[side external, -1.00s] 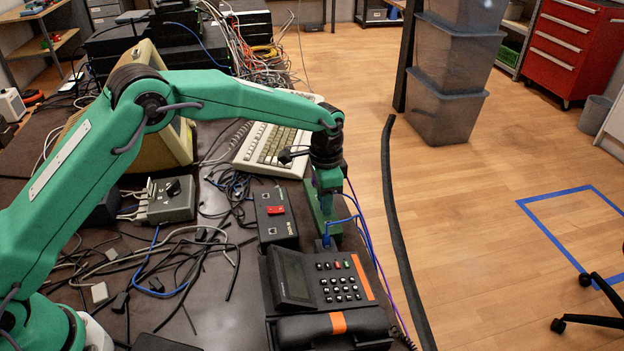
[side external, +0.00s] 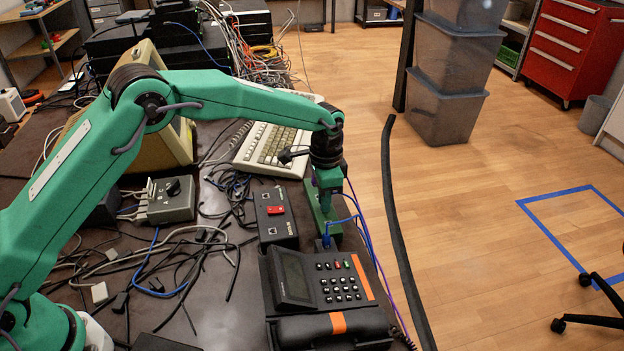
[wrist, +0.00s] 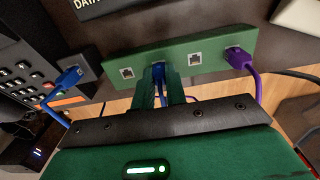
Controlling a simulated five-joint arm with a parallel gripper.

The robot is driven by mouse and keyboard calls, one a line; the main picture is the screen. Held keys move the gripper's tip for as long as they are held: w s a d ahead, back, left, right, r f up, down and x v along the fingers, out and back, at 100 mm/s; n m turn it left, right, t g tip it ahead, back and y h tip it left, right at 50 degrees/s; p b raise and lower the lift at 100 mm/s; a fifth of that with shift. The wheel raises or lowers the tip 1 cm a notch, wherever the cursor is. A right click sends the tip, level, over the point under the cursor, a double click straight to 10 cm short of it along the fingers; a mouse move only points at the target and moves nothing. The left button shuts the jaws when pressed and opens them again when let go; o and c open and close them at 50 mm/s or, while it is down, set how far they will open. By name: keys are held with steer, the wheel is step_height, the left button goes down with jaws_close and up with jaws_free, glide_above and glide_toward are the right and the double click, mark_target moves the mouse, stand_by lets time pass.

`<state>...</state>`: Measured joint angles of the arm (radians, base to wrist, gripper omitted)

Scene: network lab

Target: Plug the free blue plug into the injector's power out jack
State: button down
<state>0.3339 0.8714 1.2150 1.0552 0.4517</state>
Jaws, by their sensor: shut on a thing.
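My gripper (wrist: 160,88) is shut on a blue plug (wrist: 158,72) at the face of a green strip with a row of jacks (wrist: 215,50). In the side view my gripper (side external: 327,203) is over this strip (side external: 312,204), at the table's right side. The fingers hide part of the plug, so I cannot tell whether it is seated. Bare jacks show on both sides of it. A black box with a red switch (side external: 264,222) stands left of the strip; its edge with "DATA" lettering (wrist: 90,5) tops the wrist view. I cannot read which one is the injector.
A purple plug (wrist: 238,58) sits in the strip's right jack. Another blue plug (wrist: 70,76) is at the desk phone (side external: 325,285). Blue cables loop beside my gripper. A keyboard (side external: 272,148), a grey switch box (side external: 170,202) and loose cables (side external: 180,265) crowd the table.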

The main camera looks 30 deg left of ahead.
steer(key=shift+r, duration=0.85)
steer(key=shift+r, duration=0.7)
steer(key=shift+r, duration=0.6)
steer(key=shift+a+r, duration=0.2)
steer(key=shift+a, duration=0.35)
steer(key=s+a+r, duration=0.1)
steer(key=s+a, duration=0.1)
steer(key=a, duration=0.4)
steer(key=s+a+r, duration=0.1)
steer(key=s+a, duration=0.1)
steer(key=a, duration=0.4)
steer(key=shift+a+r, duration=0.3)
steer(key=shift+a, duration=0.1)
steer(key=shift+f, duration=0.15)
glide_above(267, 198)
steer(key=shift+w+a+f, duration=0.15)
steer(key=shift+f, duration=1)
steer(key=shift+w+a+f, duration=0.1)
steer(key=shift+f, duration=1)
